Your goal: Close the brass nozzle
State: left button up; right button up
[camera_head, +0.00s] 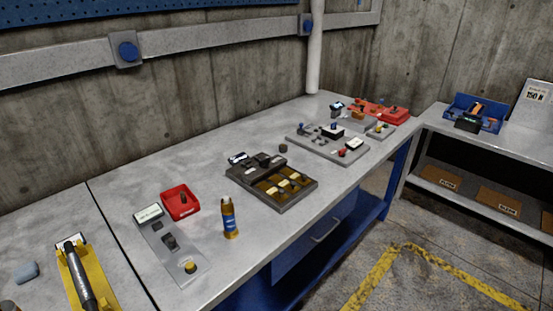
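A small upright bottle (230,218) with an amber-brown body and a blue label stands on the grey bench. Its narrow brownish top could be the brass nozzle, but it is too small to tell whether it is open or shut. A grey plate (185,268) to its left carries a white label, dark fittings and a yellow-brass round piece (190,267) near its front end. I cannot tell for certain which of these is the brass nozzle. Neither of my grippers shows in the head view.
A red bin (180,202), a dark tray (272,180) with amber compartments and a grey fixture board (328,143) stand along the bench (262,239). A yellow fixture with a black handle (80,281) is at the lower left. Floor is open at right.

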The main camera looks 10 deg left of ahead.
aim_at(230, 232)
jog(key=i+l+u, duration=0.1)
jog(key=i+l, duration=0.2)
jog(key=i+l+u, duration=0.1)
jog(key=i+l, duration=0.15)
jog(key=l, duration=0.15)
jog(key=i+l+u, duration=0.25)
jog(key=i+l, duration=0.25)
jog(key=l, duration=0.3)
jog(key=i+l+u, duration=0.1)
jog(key=i+l, duration=0.15)
jog(key=l, duration=0.15)
jog(key=i+l+u, duration=0.1)
jog(key=l, duration=0.35)
jog(key=i+l+u, duration=0.1)
jog(key=i+l, duration=0.2)
jog(key=l, duration=0.15)
jog(key=i+l+u, duration=0.1)
jog(key=l, duration=0.4)
jog(key=i+j, duration=0.05)
